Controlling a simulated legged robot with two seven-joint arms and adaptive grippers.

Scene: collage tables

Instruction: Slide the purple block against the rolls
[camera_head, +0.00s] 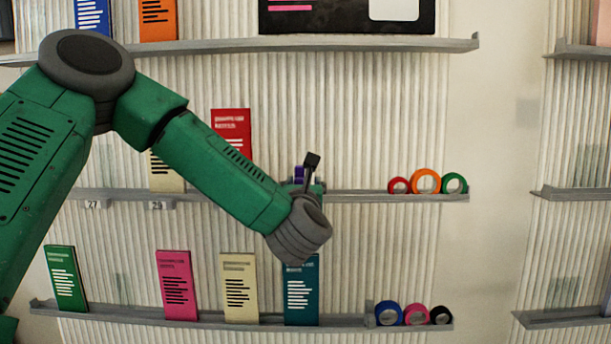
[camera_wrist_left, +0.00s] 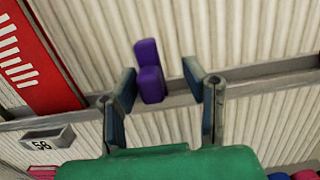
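The purple block (camera_head: 298,173) stands on the middle shelf (camera_head: 370,196), partly hidden behind my left gripper in the head view. In the left wrist view the purple block (camera_wrist_left: 150,82) shows a taller back part and a lower front part. My left gripper (camera_wrist_left: 158,86) is open, with one finger on each side of the block's front; I cannot tell whether either touches it. Red (camera_head: 398,179), orange (camera_head: 426,170) and green (camera_head: 455,175) rolls stand together farther right on the same shelf, apart from the block. My right gripper is out of view.
A red booklet (camera_head: 231,130) stands left of the block. The shelf between block and rolls looks clear. The lower shelf (camera_head: 345,322) holds several booklets and blue (camera_head: 388,304), pink (camera_head: 416,306) and black (camera_head: 441,308) rolls. An upper shelf (camera_head: 330,44) runs above.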

